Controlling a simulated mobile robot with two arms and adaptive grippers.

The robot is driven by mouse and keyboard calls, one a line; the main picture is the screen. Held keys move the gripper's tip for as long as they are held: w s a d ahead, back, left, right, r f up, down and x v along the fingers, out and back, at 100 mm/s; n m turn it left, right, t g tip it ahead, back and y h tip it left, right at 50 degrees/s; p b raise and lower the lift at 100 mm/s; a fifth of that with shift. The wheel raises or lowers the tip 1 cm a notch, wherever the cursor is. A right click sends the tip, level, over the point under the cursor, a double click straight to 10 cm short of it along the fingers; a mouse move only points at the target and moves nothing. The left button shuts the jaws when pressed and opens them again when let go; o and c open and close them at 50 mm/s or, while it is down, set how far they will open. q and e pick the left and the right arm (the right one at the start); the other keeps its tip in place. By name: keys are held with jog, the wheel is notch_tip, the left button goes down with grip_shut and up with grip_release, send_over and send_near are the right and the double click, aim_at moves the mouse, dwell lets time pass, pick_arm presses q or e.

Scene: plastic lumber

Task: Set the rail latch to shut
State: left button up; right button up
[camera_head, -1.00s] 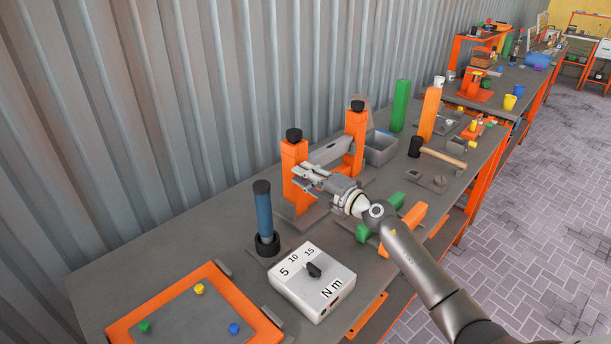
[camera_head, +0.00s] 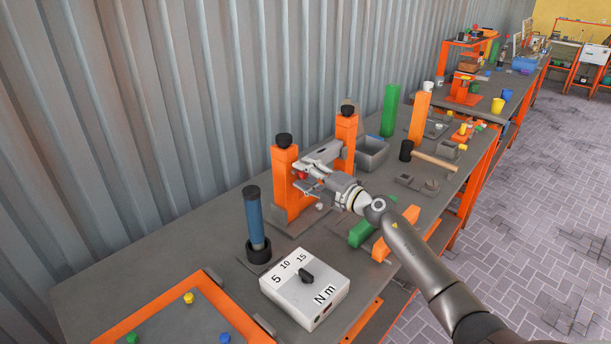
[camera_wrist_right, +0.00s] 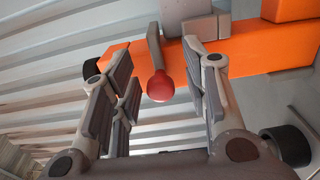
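The rail latch stands on the bench as two orange posts (camera_head: 285,188) with black caps and a grey bar (camera_head: 325,153) between them. A red ball knob (camera_head: 303,175) shows at the gripper. In the right wrist view the red knob (camera_wrist_right: 160,87) ends a short grey lever (camera_wrist_right: 154,45) in front of an orange post. My right gripper (camera_head: 308,180) is in front of the posts. In the wrist view its fingers (camera_wrist_right: 165,95) are open, with the knob between them in the picture and gaps on both sides. My left gripper is not in view.
A blue cylinder (camera_head: 254,220) in a black base and a white torque box (camera_head: 300,292) stand nearer. A grey bin (camera_head: 373,155), a green post (camera_head: 390,108) and a mallet (camera_head: 430,157) are beyond. Green (camera_head: 360,235) and orange blocks lie under my right forearm.

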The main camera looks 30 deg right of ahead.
jog(key=shift+s+a, duration=0.1)
jog(key=v, duration=1.2)
dwell(0.7)
